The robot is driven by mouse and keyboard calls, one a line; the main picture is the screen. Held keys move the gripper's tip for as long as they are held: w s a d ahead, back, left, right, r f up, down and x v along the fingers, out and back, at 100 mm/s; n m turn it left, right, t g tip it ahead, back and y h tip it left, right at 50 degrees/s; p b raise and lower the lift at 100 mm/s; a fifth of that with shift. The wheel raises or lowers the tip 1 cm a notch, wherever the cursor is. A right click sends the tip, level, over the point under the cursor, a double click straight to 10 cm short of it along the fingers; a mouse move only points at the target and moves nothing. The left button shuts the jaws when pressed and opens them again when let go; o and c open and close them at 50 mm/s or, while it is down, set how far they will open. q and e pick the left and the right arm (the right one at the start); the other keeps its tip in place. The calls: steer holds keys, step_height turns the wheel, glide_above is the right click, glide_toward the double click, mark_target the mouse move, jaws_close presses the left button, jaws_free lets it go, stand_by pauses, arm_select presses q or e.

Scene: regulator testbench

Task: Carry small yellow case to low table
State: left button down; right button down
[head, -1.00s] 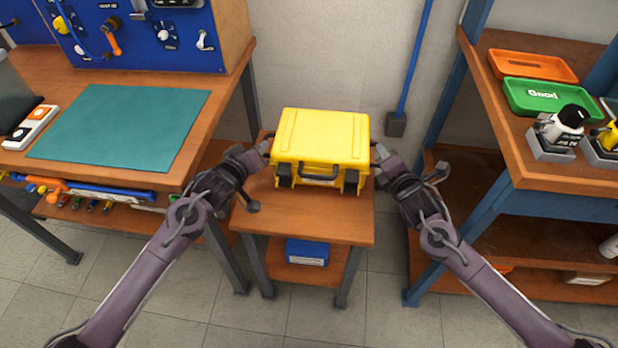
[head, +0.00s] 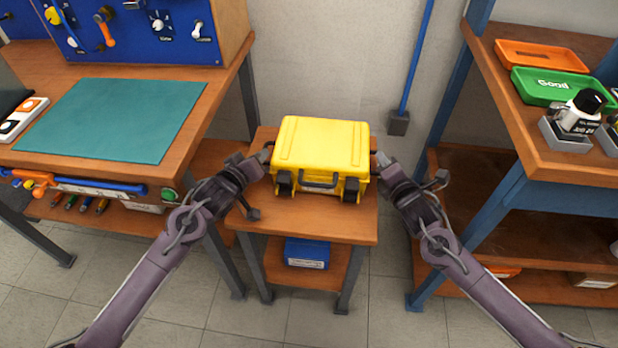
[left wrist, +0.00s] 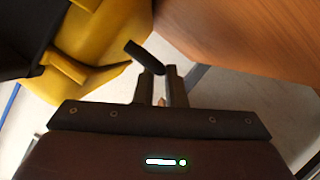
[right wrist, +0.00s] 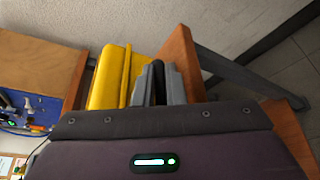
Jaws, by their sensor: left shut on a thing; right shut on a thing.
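The small yellow case (head: 322,150) is level and upright over the low table (head: 300,222), within its top in the head view. I cannot tell whether it rests on the wood or hangs just above it. My left gripper (head: 264,156) is shut on the case's left side; the left wrist view shows its fingers on a dark bar (left wrist: 145,57) beside the yellow shell (left wrist: 100,40). My right gripper (head: 379,160) is shut on the right side; the right wrist view shows its fingers around a dark part next to the yellow case (right wrist: 108,78). The case's underside is hidden.
A workbench (head: 215,120) with a green mat (head: 115,118) stands close on the left. A blue-framed shelf (head: 540,145) with trays stands on the right. A blue box (head: 307,253) lies on the table's lower shelf. A blue pipe (head: 412,60) runs down the wall.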

arm_select(q)
steer(key=c, duration=1.5)
jaws_free()
steer(key=shift+s+d+r, duration=0.1)
steer(key=shift+d, duration=0.05)
arm_select(e)
steer(key=c, duration=1.5)
jaws_free()
steer(key=shift+s+a+r, duration=0.1)
steer(key=shift+s+a, duration=0.05)
arm_select(q)
steer(key=v, duration=1.1)
steer(key=shift+s+a, duration=0.25)
steer(key=shift+s, duration=0.1)
steer(key=shift+s+r, duration=0.1)
steer(key=shift+r, duration=0.05)
arm_select(e)
steer(key=v, duration=1.2)
